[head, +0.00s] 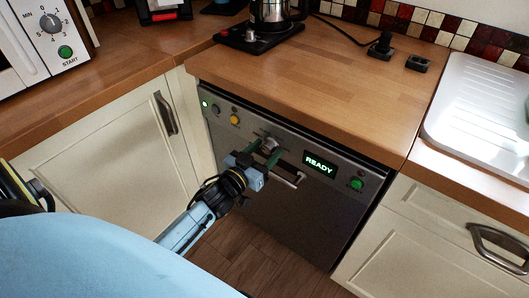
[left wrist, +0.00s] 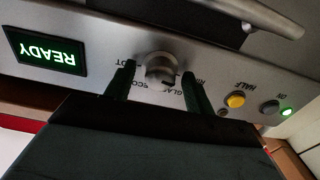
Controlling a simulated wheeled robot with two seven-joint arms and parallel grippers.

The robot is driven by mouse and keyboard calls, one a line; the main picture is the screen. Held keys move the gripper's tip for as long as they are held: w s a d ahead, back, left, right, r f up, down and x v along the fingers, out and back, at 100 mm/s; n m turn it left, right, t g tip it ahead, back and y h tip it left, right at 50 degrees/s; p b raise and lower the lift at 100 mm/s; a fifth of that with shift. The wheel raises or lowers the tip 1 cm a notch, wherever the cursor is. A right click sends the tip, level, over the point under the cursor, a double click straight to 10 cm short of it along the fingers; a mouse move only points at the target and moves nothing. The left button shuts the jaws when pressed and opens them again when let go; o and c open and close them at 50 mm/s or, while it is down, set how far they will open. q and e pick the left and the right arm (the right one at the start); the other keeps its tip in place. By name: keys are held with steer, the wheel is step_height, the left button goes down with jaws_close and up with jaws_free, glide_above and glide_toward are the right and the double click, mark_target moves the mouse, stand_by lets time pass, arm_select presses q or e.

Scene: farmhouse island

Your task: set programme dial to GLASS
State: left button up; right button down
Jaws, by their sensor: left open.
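The programme dial (head: 270,142) is a round silver knob on the dishwasher's steel front panel. In the left wrist view, which sees the panel upside down, the dial (left wrist: 160,67) has printed labels around it, including GLASS and ECO, partly hidden by my fingers. I cannot tell for sure which label it points at. My left gripper (head: 266,151) is open, with its green fingers at the dial. In the left wrist view the gripper (left wrist: 158,84) has one finger on each side of the knob; contact is not clear. My right gripper is not in view.
The lit display (head: 319,164) reads READY. A green start button (head: 357,184) is at the panel's right, a yellow HALF button (head: 235,120) at its left. The door handle (head: 289,178) lies just below the dial. The wooden worktop (head: 340,85) overhangs the panel.

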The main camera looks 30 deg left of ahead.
arm_select(q)
steer(key=shift+w, duration=0.1)
steer(key=c, duration=1)
steer(key=shift+o, duration=0.2)
